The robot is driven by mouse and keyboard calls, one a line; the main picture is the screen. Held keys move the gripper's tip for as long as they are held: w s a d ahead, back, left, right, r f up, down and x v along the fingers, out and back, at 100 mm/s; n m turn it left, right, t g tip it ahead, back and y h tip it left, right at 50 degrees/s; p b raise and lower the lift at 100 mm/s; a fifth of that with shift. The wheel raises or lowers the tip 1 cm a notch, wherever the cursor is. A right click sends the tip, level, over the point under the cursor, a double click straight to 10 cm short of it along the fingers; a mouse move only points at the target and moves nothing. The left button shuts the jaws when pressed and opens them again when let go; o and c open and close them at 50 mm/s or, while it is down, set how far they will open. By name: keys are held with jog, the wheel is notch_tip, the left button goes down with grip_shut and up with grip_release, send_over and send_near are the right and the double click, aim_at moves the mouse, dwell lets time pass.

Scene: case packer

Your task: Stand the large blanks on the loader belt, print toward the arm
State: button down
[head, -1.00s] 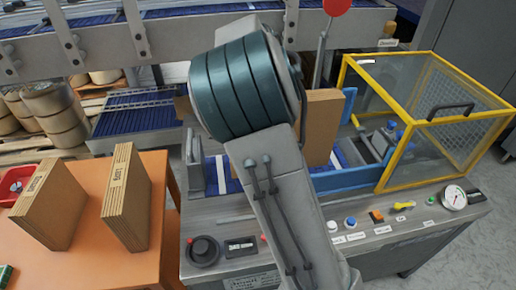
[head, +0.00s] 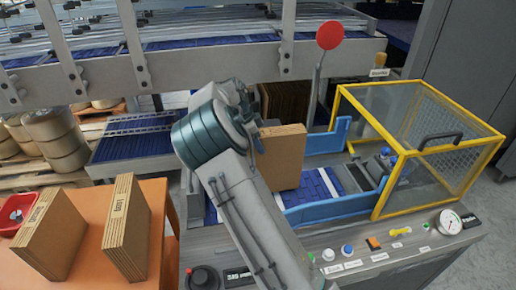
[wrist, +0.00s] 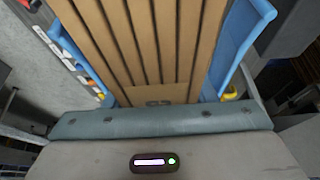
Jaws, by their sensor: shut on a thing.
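My gripper (head: 256,132) is shut on a brown bundle of blanks (head: 283,158), mostly hidden behind my own wrist in the head view. The bundle is upright over the blue loader belt (head: 318,187); I cannot tell whether its lower edge touches the belt. In the wrist view the bundle (wrist: 145,45) shows as several parallel brown edges running away from my gripper (wrist: 160,120), between blue side guides. Two more upright bundles stand on the orange table: one at the left (head: 50,235) and one nearer the machine (head: 127,230), each with print on its narrow edge.
Blue guide rails (head: 330,208) flank the belt. A yellow-framed guard cage (head: 420,150) stands at its right. A red disc on a post (head: 330,36) rises behind. A control panel (head: 375,250) with buttons and a gauge runs along the front. A red bin (head: 12,212) sits at the far left.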

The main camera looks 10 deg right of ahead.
jog(key=shift+f+p, duration=0.4)
jog(key=shift+f, duration=1.25)
jog(key=shift+f, duration=0.15)
jog(key=c, duration=0.6)
grip_release()
